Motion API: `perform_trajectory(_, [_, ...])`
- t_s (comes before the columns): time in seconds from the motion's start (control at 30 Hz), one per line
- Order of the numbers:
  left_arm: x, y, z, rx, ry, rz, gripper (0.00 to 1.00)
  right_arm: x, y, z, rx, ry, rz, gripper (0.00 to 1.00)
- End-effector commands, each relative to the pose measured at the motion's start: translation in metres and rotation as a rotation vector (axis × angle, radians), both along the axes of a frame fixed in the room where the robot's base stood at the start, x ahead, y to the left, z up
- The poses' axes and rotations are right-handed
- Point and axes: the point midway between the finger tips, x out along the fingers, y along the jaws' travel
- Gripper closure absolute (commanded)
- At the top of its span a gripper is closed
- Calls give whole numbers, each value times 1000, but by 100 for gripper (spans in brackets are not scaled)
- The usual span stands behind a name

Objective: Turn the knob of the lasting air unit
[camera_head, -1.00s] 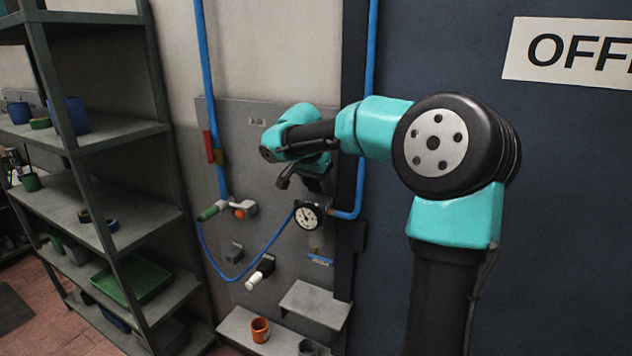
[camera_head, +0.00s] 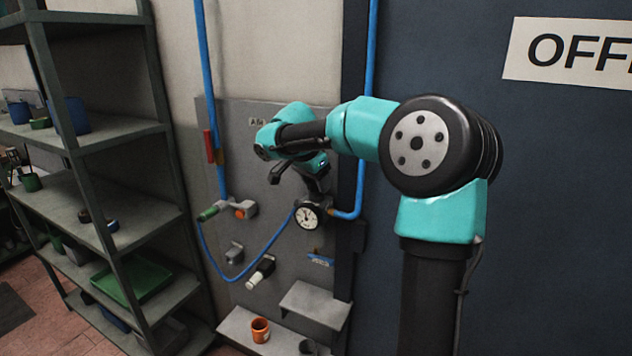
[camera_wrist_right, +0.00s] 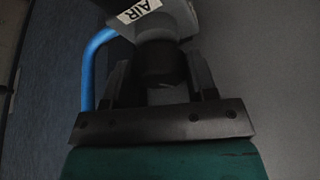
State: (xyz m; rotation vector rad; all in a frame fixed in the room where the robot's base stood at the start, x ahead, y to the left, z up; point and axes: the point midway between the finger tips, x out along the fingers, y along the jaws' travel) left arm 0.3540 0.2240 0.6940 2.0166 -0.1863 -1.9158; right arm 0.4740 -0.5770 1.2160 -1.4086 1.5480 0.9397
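The air unit with its round white gauge (camera_head: 308,217) is mounted on the grey wall panel, with the blue hose running to it. My right gripper (camera_head: 296,178) is over the top of this unit, and hides the knob in the head view. In the right wrist view, the dark round knob (camera_wrist_right: 162,62) lies between the two fingers of my right gripper (camera_wrist_right: 160,82). The fingers look spread, with a narrow gap beside the knob; contact is hard to judge in the dark picture. A white "AIR" label (camera_wrist_right: 138,10) is just beyond it. My left gripper is not in view.
The grey panel (camera_head: 235,125) also carries a green-handled valve (camera_head: 209,213), an orange button (camera_head: 240,213) and a white-tipped fitting (camera_head: 254,281). An orange cup (camera_head: 260,330) stands on a low ledge. Metal shelving (camera_head: 125,150) stands at left; a blue door (camera_head: 560,200) is at right.

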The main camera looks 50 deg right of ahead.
Motion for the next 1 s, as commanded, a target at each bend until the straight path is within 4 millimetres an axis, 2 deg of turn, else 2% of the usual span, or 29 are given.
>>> perform_trajectory(0.03, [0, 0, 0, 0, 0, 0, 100, 0, 0, 0, 0, 0, 0, 43])
perform_trajectory(0.23, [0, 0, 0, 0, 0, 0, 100, 0, 0, 0, 0, 0, 0, 25])
perform_trajectory(0.57, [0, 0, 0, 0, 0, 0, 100, 0, 1, 3, 0, -1, 1, 25])
perform_trajectory(0.77, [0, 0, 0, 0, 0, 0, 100, 2, 9, 21, 0, -3, 2, 25])
perform_trajectory(1.0, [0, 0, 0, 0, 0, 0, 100, 3, 26, 62, 0, -3, 2, 25])
